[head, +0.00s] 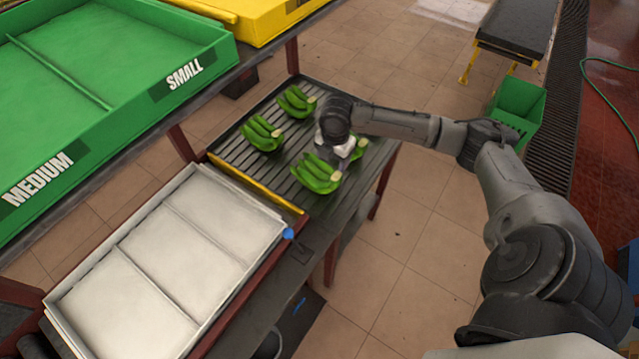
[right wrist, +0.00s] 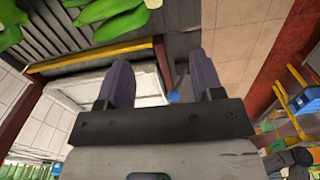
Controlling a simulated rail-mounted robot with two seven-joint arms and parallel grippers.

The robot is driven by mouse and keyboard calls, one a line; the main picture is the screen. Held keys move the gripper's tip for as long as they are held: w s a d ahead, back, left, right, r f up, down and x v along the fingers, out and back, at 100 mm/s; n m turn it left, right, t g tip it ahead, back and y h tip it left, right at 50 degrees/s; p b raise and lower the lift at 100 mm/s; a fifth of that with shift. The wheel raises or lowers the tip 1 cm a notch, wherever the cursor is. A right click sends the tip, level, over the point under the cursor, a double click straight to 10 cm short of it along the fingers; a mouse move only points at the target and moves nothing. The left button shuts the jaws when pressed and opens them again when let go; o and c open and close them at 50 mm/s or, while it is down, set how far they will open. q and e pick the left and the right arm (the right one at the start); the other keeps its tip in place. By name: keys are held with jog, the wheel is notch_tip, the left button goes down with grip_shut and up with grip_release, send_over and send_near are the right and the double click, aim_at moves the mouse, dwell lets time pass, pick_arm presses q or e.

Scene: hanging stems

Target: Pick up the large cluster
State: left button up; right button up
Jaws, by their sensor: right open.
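Several green banana clusters lie on a dark slatted table. The front cluster (head: 317,174) looks the largest, though the sizes are close. Another cluster (head: 262,134) lies to its left, and one (head: 296,101) lies at the back. A further cluster (head: 358,150) is partly hidden by my right gripper (head: 340,148), which is over the table's right part, just behind the front cluster. In the right wrist view my right gripper (right wrist: 163,82) has its two purple fingers wide apart with nothing between them. Green bananas (right wrist: 112,18) show at that view's top left. My left gripper is not visible.
The slatted table (head: 232,155) has a yellow edge strip beside a white divided tray (head: 180,270). Green trays (head: 100,100) marked MEDIUM and SMALL stand at left. A green bin (head: 518,105) is on the floor at right.

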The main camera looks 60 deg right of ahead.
aim_at(336, 176)
jog(key=d+f, duration=0.1)
jog(key=f, duration=0.3)
jog(key=d+f, duration=0.1)
jog(key=f, duration=0.3)
jog(key=d+f+b, duration=0.1)
jog(key=f, duration=0.3)
jog(key=shift+w+d+f, duration=0.15)
jog(key=shift+w, duration=0.05)
jog(key=c, duration=1.1)
grip_shut()
jog(key=shift+r, duration=0.2)
